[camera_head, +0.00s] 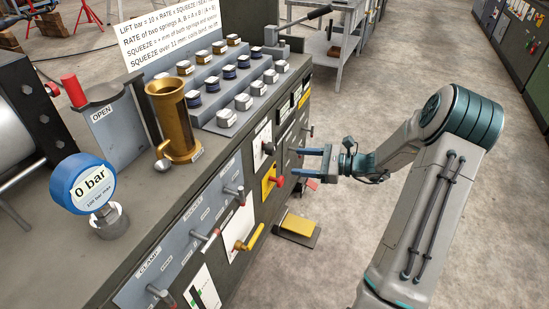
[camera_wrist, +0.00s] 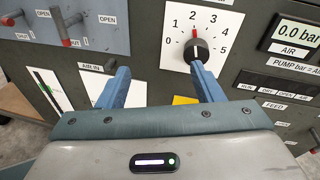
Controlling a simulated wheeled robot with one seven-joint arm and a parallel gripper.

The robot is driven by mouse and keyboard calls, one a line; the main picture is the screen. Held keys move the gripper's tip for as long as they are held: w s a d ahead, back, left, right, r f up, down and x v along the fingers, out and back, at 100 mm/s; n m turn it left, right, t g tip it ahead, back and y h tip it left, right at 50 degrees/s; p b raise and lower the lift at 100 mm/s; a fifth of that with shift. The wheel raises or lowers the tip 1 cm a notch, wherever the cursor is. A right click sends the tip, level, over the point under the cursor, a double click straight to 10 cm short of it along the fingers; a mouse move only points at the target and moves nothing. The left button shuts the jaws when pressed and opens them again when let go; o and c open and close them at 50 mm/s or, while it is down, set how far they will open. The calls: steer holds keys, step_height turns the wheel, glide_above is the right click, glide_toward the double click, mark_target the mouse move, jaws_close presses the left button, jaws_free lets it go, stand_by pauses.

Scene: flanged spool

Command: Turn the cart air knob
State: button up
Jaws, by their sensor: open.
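A round black knob with a red pointer stands on a white numbered dial in the wrist view (camera_wrist: 199,48). The pointer points upward, near the 2. The head view shows this knob on the cabinet front (camera_head: 268,148). My gripper (camera_head: 302,160) is open and empty in front of the panel. In the wrist view, the fingers (camera_wrist: 160,70) point at the panel, with the right fingertip just below the knob and the left one well to its left. The knob is not between the fingers.
Levers with red ends (camera_wrist: 67,42) project from the panel at left. A yellow handle (camera_head: 250,238) and a red knob on a yellow plate (camera_head: 276,181) project below. A blue gauge reading 0 bar (camera_head: 85,186) and a brass cylinder (camera_head: 172,115) stand on the bench.

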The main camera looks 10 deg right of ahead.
mark_target(275, 150)
steer(key=w+d+f+m+t, duration=0.3)
steer(key=d, duration=0.1)
steer(key=b+x, duration=0.2)
steer(key=x, duration=1.1)
steer(key=shift+s+a+r, duration=0.15)
steer(key=shift+s+r, duration=0.05)
steer(key=c, duration=1)
steer(key=shift+o, duration=0.2)
